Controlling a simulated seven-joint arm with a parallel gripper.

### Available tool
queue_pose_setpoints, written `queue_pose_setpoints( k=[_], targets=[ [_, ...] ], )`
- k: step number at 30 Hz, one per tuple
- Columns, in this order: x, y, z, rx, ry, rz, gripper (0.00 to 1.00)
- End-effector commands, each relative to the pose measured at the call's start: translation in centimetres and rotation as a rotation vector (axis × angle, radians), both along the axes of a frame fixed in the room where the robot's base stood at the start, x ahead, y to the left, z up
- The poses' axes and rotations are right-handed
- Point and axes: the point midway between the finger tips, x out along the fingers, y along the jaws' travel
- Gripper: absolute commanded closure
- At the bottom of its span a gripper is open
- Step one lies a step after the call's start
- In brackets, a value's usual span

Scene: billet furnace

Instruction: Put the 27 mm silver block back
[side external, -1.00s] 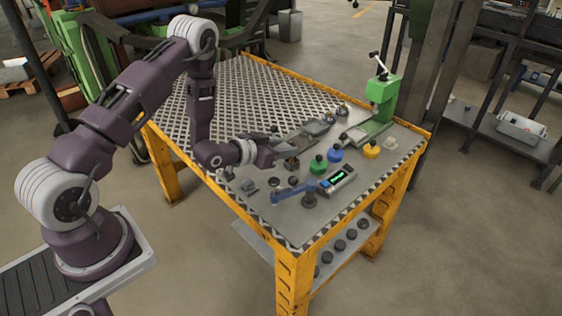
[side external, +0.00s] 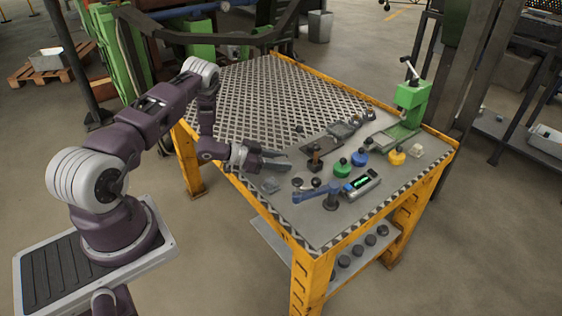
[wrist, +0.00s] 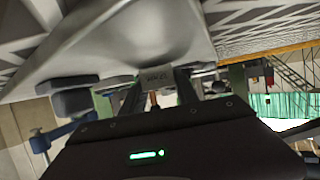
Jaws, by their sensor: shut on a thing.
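My gripper (side external: 287,161) is low over the near left part of the work table (side external: 290,211), left of a small dark brown stand (side external: 314,160). In the wrist view my gripper (wrist: 157,80) is shut on a small silver block (wrist: 157,75) with markings on its face, too blurred to read. The block is not clearly seen in the side view. A long grey plate (side external: 318,143) lies beyond the gripper; I cannot make out the block's own place.
A green pot (side external: 342,168), a blue pot (side external: 360,158) and a yellow pot (side external: 396,157) stand right of the gripper. A blue-armed device (side external: 320,194) and a lit meter (side external: 361,184) are nearer. A green press (side external: 410,100) stands at the far right. The perforated top at left is clear.

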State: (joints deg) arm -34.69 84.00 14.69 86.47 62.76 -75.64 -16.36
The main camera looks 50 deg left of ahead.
Motion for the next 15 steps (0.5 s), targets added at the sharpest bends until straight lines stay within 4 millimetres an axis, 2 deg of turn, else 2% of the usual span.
queue_pose_setpoints(
  k=[10, 11, 13, 14, 15],
  targets=[
    [0.03, -0.01, -0.35, 0.000, -0.001, 0.000, 1.00],
    [-0.01, -0.01, -0.40, 0.000, 0.001, 0.000, 0.60],
    [0.00, -0.01, -0.37, 0.000, 0.001, 0.000, 0.46],
    [0.00, -0.01, -0.37, 0.000, 0.001, 0.000, 0.42],
    [0.00, -0.01, -0.36, 0.000, 0.001, 0.000, 0.42]
  ],
)
